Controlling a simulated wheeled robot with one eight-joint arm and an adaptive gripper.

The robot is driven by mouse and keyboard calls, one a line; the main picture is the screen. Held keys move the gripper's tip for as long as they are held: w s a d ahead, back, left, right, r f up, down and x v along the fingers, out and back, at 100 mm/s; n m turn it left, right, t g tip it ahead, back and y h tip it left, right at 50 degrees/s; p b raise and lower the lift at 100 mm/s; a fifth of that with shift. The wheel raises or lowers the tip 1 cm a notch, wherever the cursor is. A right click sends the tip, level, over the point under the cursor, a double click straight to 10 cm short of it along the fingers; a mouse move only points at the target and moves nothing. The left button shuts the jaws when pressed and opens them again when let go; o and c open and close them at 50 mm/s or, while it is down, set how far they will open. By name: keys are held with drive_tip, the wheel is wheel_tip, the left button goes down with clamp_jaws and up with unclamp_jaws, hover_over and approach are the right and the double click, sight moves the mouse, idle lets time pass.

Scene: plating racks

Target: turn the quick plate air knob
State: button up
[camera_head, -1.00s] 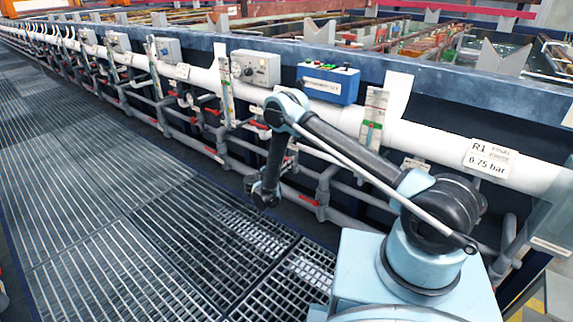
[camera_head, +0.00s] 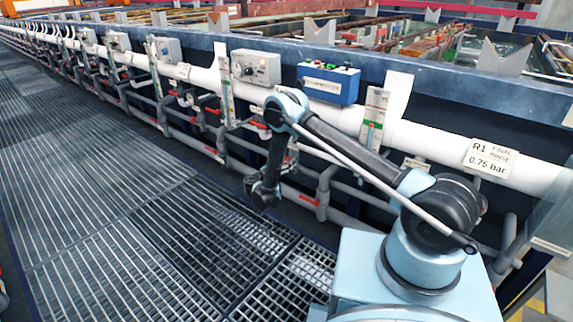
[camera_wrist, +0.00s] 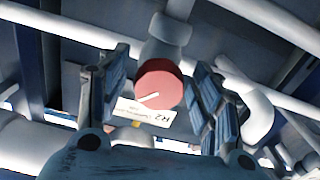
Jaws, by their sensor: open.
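A round red knob (camera_wrist: 160,84) with a white pointer line shows in the wrist view, on a grey pipe fitting. The pointer line slants from the knob's middle toward its lower left. A white label (camera_wrist: 146,112) sits just below the knob, with "R2" upside down and smaller text too blurred to read. My gripper (camera_wrist: 162,75) is open, one finger on each side of the knob, with visible gaps on both sides. In the head view my gripper (camera_head: 263,193) hangs low beside the pipes, and I cannot make out this knob there.
A white main pipe (camera_head: 440,146) runs along the tank wall, with grey pipes and red valve handles below. A blue button box (camera_head: 328,84) and a grey control box (camera_head: 256,68) stand above it. Open floor grating (camera_head: 110,210) lies to the left.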

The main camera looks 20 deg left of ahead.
drive_tip(key=v, duration=1.2)
drive_tip(key=shift+w, duration=0.1)
